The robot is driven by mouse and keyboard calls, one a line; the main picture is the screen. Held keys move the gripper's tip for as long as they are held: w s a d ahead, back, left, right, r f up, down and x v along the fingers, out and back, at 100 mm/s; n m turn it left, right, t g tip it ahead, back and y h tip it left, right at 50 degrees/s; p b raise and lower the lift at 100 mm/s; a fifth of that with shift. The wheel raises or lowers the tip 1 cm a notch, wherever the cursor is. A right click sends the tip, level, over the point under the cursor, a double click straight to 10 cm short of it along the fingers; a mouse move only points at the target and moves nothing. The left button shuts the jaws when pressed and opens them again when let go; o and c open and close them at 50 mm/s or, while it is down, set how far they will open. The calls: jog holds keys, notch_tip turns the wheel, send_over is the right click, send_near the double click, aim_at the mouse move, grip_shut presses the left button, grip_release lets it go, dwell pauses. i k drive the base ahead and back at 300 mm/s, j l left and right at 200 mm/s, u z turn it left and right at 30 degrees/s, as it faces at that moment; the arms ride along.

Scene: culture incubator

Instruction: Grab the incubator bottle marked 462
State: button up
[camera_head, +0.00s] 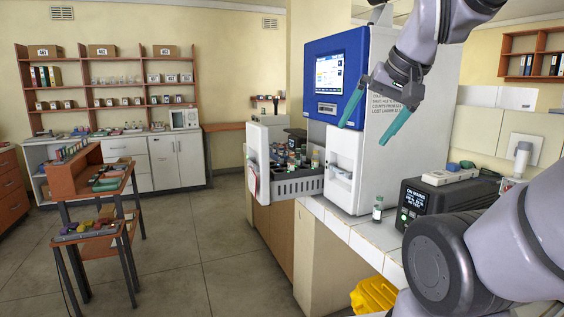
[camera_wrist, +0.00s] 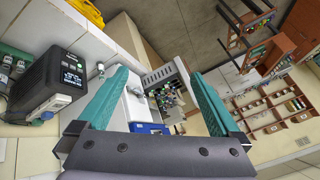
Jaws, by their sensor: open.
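The blue and white incubator (camera_head: 378,160) stands on the counter with its door (camera_head: 256,165) open and a grey rack (camera_head: 297,187) out at its front. Several small bottles (camera_head: 300,160) stand in the rack; they also show in the wrist view (camera_wrist: 165,98). Their marks are too small to read, so I cannot tell which is 462. One more bottle (camera_head: 377,208) stands on the counter in front of the incubator. My gripper (camera_head: 370,133) is open and empty, with teal fingers, high beside the incubator and apart from all bottles. The rack lies between its fingers in the wrist view (camera_wrist: 160,76).
A black device (camera_head: 432,203) with a lit display stands on the counter at right. A yellow container (camera_head: 374,296) is below the counter edge. A stepped cart (camera_head: 80,178) and wall shelves (camera_head: 100,85) with boxes are at left. The floor between is clear.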

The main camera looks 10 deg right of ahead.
aim_at(281, 155)
jog(key=i+u, duration=0.2)
jog(key=i, duration=0.45)
jog(key=i+j+u, duration=0.1)
jog(key=i+u, duration=0.25)
jog(key=i, duration=0.25)
jog(key=i+l+z, duration=0.1)
jog(key=i+l, duration=0.05)
jog(key=l, duration=0.05)
